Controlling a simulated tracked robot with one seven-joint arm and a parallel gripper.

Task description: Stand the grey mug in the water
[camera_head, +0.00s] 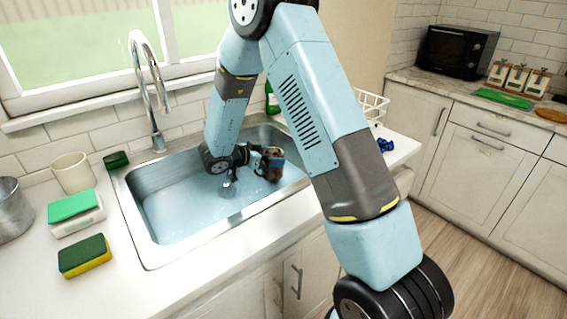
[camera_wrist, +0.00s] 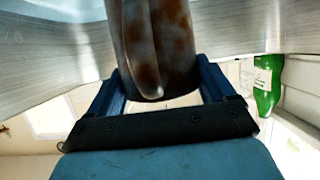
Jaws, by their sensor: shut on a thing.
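The grey mug (camera_head: 272,168), stained with brown patches, is in my gripper (camera_head: 260,160) inside the right part of the sink. In the wrist view the mug (camera_wrist: 172,45) sits between the two blue fingers, with its handle facing the camera. My gripper (camera_wrist: 160,82) is shut on it. The sink (camera_head: 140,188) holds bluish water (camera_head: 195,213). The mug is over or at the water near the right wall. Whether its base touches the water or the sink floor I cannot tell.
The tap (camera_head: 150,90) rises behind the sink. A green bottle (camera_head: 271,98) stands behind its back right. On the left counter are a cream mug (camera_head: 72,172), a metal pot (camera_head: 12,212) and sponges (camera_head: 84,257). A white rack (camera_head: 372,107) is at the right.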

